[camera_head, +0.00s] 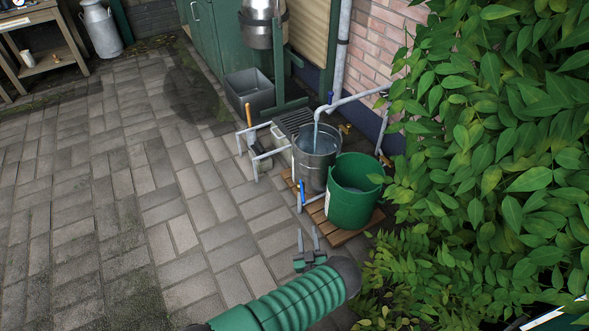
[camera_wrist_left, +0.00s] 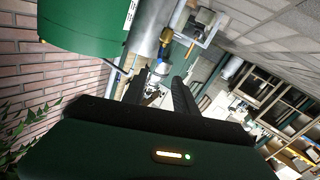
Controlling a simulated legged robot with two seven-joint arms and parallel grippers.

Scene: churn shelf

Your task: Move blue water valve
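A small blue valve handle (camera_head: 330,97) sits on the grey pipe (camera_head: 352,97) above the metal bucket. A second blue handle (camera_head: 300,193) stands upright on a grey frame left of the green bucket. I cannot tell which is the task's valve. Water runs from the pipe into the metal bucket (camera_head: 315,167). My left gripper (camera_head: 308,240) is low in front of the wooden pallet, with its fingers apart and nothing seen between them. It is nearer to the second handle, but not on it. In the left wrist view both dark fingers (camera_wrist_left: 152,95) are spread. My right gripper is out of view.
The green bucket (camera_head: 353,205) stands on the wooden pallet (camera_head: 347,236) beside the metal bucket. Leafy plants (camera_head: 480,150) fill the right side. A grey bin (camera_head: 248,92) and brick wall (camera_head: 372,45) are behind. Open paving (camera_head: 120,190) lies to the left.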

